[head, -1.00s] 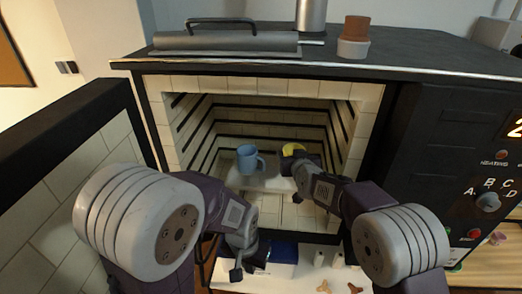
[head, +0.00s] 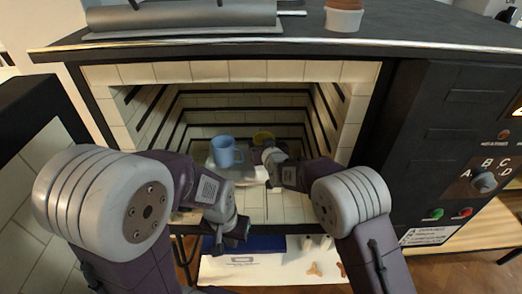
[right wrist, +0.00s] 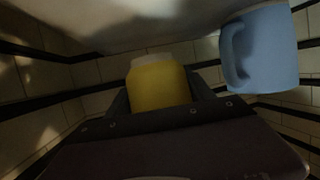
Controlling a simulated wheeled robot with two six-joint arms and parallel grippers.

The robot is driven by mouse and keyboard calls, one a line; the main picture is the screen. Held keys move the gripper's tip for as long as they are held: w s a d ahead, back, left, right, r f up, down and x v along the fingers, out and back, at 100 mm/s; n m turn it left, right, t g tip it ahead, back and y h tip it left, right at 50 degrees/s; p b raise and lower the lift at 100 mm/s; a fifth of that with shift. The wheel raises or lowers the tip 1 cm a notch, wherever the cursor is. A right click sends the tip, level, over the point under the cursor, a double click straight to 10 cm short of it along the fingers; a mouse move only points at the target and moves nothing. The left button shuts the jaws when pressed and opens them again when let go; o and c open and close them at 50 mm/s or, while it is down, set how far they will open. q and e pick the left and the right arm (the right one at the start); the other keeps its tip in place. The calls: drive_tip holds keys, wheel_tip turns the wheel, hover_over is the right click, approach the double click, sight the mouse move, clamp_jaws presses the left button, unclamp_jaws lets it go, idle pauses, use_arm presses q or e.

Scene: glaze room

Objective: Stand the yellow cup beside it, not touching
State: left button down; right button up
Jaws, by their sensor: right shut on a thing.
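The blue mug (head: 224,151) stands on a pale shelf (head: 243,176) inside the open kiln; it also shows at the right of the right wrist view (right wrist: 262,50), where the scene looks upside down. The yellow cup (head: 263,136) is right of the mug, partly hidden behind my right gripper (head: 266,153). In the right wrist view the yellow cup (right wrist: 157,84), with a pale band at one end, sits between the fingers, with a gap to the mug. I cannot tell whether the cup touches the shelf. My left gripper (head: 236,234) hangs below the kiln mouth, its jaws unclear.
Tiled kiln walls (head: 345,110) with dark grooves enclose the shelf on both sides. The open kiln door (head: 40,185) stands at left, the control panel (head: 485,180) at right. A terracotta and white pot (head: 343,16) stands on the kiln top. Small items lie on a lower white surface (head: 290,265).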

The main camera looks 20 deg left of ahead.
wheel_tip(320, 180, down, 3)
drive_tip(key=shift+f, duration=0.1)
drive_tip(key=shift+w, duration=0.1)
drive_tip(key=shift+f+b, duration=0.1)
drive_tip(key=shift+b, duration=0.2)
drive_tip(key=o, duration=1.5)
